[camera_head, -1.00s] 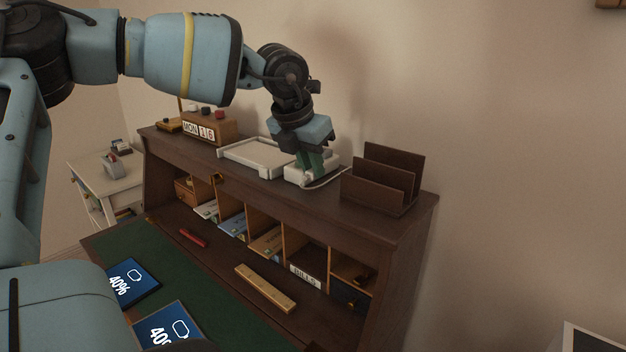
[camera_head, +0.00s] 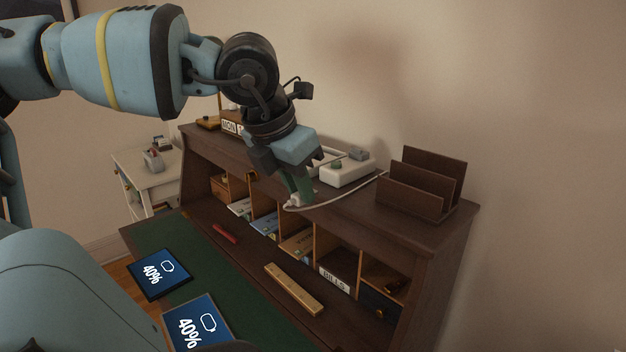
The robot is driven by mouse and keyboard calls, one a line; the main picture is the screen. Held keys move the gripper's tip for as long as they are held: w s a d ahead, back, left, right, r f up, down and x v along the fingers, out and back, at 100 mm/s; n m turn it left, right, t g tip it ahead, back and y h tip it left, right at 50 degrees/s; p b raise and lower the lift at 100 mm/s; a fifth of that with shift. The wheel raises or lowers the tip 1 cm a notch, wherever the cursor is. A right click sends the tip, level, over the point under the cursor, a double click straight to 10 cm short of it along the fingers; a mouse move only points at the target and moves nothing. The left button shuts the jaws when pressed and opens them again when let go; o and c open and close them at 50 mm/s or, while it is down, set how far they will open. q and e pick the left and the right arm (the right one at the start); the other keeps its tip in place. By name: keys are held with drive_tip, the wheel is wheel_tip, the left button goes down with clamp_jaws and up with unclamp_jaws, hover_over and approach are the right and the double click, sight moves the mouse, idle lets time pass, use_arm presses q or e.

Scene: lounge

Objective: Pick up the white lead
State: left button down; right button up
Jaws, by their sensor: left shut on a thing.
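The white lead (camera_head: 328,203) curves from my left gripper (camera_head: 299,195) back to the right, over the top of the desk hutch, toward the letter rack. My left gripper, with green fingers, points down in front of the hutch's upper front edge. It is shut on the lead's white end, which shows just below the fingertips. A white block (camera_head: 346,171) with a grey piece on top stands on the hutch behind the gripper. The gripper partly hides what lies behind it. My right gripper is not in view.
A dark wooden letter rack (camera_head: 425,185) stands on the hutch (camera_head: 437,222) at right. Below are pigeonholes, a red object (camera_head: 225,233) and a wooden bar (camera_head: 293,288). Two tablets (camera_head: 160,274) reading 40% lie on the green desk mat (camera_head: 190,254). A pale side table stands at left.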

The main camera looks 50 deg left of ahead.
use_arm(q)
drive_tip(key=shift+s+d+r, duration=0.1)
drive_tip(key=shift+s+d, duration=0.1)
drive_tip(key=shift+s, duration=0.8)
drive_tip(key=w+d+r+n+g+h+p, duration=0.2)
drive_tip(key=w+r+n+h, duration=0.1)
drive_tip(key=w+n, duration=0.5)
drive_tip(key=w+d+r+n+g+h+p, duration=0.1)
drive_tip(key=w+r+n+g+h, duration=0.15)
drive_tip(key=w+n, duration=0.6)
drive_tip(key=w+a+r+n+t+y+p, duration=0.1)
drive_tip(key=w+a+n+t+y, duration=0.2)
drive_tip(key=a+n+t, duration=0.3)
drive_tip(key=w+a+r+n+t+y+p, duration=0.1)
drive_tip(key=w+a+n+t+y, duration=0.2)
drive_tip(key=a+n+t, duration=0.4)
drive_tip(key=shift+w+a+n+p, duration=0.45)
drive_tip(key=shift+w+n, duration=0.25)
drive_tip(key=shift+n, duration=2.55)
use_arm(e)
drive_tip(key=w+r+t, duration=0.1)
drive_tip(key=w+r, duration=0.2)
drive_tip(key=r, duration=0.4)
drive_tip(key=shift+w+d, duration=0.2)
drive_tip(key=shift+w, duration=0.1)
